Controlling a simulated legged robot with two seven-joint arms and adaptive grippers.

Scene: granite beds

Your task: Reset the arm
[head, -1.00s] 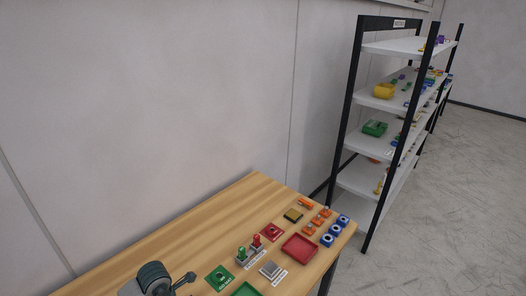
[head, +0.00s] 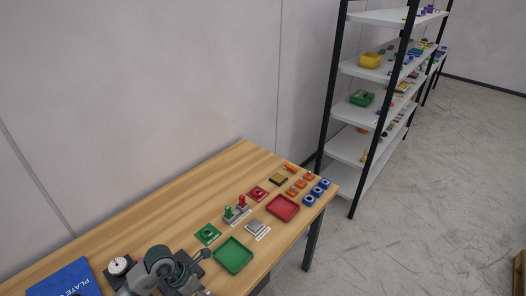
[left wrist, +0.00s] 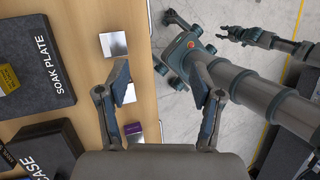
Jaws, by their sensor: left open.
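My left gripper (left wrist: 160,82) shows in the left wrist view with its two fingers spread wide apart and nothing between them. It is over the front edge of a wooden table, with the floor beyond the edge to the right. A dark jointed end that looks like my right gripper (left wrist: 242,36) shows at the upper right of that view, over the floor; its jaws are too small to read. In the head view I cannot make out either gripper for certain.
The wooden table (head: 150,215) holds a green tray (head: 233,256), a red tray (head: 283,207), small coloured parts and a blue plate (head: 62,281). A dark soak plate (left wrist: 38,55) lies left of my left gripper.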

